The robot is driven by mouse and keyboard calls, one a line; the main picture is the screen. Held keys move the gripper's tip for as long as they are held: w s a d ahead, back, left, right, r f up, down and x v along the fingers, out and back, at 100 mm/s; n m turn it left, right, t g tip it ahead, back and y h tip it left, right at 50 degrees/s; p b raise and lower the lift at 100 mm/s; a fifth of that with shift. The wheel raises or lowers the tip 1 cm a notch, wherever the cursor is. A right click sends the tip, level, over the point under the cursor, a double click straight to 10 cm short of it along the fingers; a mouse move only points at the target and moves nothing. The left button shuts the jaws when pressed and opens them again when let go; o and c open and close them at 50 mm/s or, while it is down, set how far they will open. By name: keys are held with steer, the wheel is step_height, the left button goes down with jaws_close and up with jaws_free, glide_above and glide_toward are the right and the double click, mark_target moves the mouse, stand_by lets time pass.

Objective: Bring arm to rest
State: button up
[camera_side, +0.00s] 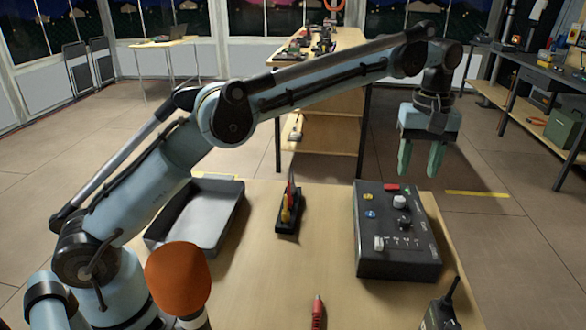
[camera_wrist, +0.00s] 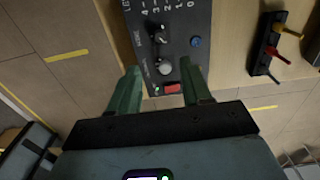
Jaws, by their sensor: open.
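My gripper (camera_side: 420,158) is in the air above and behind the far edge of the wooden table (camera_side: 300,275). Its two green fingers point down, apart and with nothing between them. In the wrist view my gripper (camera_wrist: 160,92) has its fingers spread, with the dark control box (camera_side: 388,250) beyond them. The box stands on the right of the table, with a red button, a blue button and several knobs on top. In the wrist view the box (camera_wrist: 168,35) shows its red button close to the fingertips. The fingers look apart from the box.
A grey tray (camera_side: 232,190) lies at the table's left. A black rack (camera_side: 288,216) with coloured handles stands mid-table. A red pen-like tool (camera_side: 318,312) and a black handheld device (camera_side: 440,313) are at the front. A wooden bench (camera_side: 335,60) stands behind.

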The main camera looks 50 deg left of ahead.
steer(key=s+a+r+m+t, duration=0.45)
steer(key=s+a, duration=0.35)
steer(key=s, duration=0.3)
steer(key=s+a+f+m+t, duration=0.2)
steer(key=s+a+f+m, duration=0.2)
steer(key=s+f, duration=0.5)
steer(key=s+a, duration=0.1)
steer(key=s, duration=0.3)
steer(key=shift+a+m+t, duration=0.15)
steer(key=shift+m+t, duration=0.2)
